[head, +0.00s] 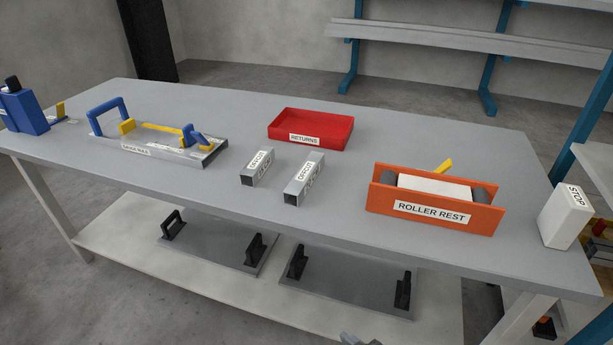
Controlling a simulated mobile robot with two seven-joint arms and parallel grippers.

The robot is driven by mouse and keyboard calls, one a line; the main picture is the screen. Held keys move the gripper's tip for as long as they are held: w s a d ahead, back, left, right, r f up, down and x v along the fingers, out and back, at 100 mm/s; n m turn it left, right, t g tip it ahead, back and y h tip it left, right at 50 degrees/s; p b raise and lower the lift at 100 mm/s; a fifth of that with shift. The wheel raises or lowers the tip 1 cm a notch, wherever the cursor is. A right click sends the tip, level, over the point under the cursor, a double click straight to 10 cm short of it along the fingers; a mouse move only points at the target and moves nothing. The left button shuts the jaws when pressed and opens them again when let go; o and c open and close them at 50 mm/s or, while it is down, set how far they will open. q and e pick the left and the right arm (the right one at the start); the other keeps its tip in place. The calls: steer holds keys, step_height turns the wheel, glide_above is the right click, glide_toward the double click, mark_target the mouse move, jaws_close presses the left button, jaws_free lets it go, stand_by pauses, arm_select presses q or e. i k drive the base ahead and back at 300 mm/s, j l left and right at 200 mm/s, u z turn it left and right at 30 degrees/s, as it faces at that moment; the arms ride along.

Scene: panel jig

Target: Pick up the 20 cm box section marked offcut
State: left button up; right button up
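Two square grey metal box sections lie side by side, apart, near the middle of the bench, each with a white label that seems to read OFFCUT. The left box section (257,167) is shorter. The right box section (304,179) is longer. Their open dark ends face me. Any length marked on them is too small to read. Neither gripper can be made out; only a small grey part, perhaps mine, shows at the bottom edge.
A red RETURNS tray (343,134) stands behind the sections. An orange ROLLER REST (432,211) is to the right, a clamped panel jig (175,153) to the left. A white STOP block (567,215) stands at the right end. The bench front (330,222) is clear.

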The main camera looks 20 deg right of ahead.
mark_target(298, 188)
steer(key=k+l, duration=0.2)
steer(key=l, duration=0.2)
steer(key=k+l+u, duration=0.1)
steer(key=l, duration=0.25)
steer(key=k+l, duration=0.5)
steer(key=l, duration=0.25)
steer(key=u, duration=0.05)
